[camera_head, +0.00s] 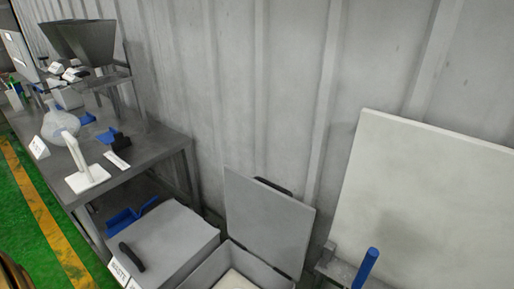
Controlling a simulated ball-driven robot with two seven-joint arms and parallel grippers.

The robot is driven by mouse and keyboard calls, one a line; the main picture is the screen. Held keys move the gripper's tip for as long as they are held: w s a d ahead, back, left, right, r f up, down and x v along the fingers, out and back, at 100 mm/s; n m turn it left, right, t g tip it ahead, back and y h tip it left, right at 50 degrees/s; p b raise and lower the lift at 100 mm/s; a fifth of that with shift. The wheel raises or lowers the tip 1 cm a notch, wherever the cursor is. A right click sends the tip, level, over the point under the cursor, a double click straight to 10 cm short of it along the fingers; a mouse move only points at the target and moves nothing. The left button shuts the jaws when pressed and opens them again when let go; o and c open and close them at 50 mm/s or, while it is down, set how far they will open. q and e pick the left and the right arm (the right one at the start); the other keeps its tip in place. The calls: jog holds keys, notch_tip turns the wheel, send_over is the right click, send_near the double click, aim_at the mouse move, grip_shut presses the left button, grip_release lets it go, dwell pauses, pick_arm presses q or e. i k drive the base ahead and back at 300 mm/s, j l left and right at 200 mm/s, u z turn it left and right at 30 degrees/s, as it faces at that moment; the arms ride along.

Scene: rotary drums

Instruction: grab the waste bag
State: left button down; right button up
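No object is plainly readable as the waste bag. A pale, cream-coloured item (235,281) shows at the bottom edge inside an open grey bin (208,268); it may be a bag, but most of it is cut off. The bin's lid (265,222) stands raised against the wall. To its left is a closed grey bin (172,240) with a black handle (131,257) and a white label (118,272) whose lettering is hard to read. Neither of my grippers is in view.
A dark metal table (150,150) runs along the corrugated wall, bearing a white stand (87,180), a clear round vessel (58,124) and metal hoppers (90,42). A white panel (430,190) and blue handle (366,268) stand right.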

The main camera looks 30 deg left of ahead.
aim_at(56, 121)
jog(key=k+u, duration=0.1)
jog(key=u, duration=0.3)
jog(key=k+l+u, duration=0.1)
jog(key=u, duration=0.75)
jog(key=k+j, duration=0.05)
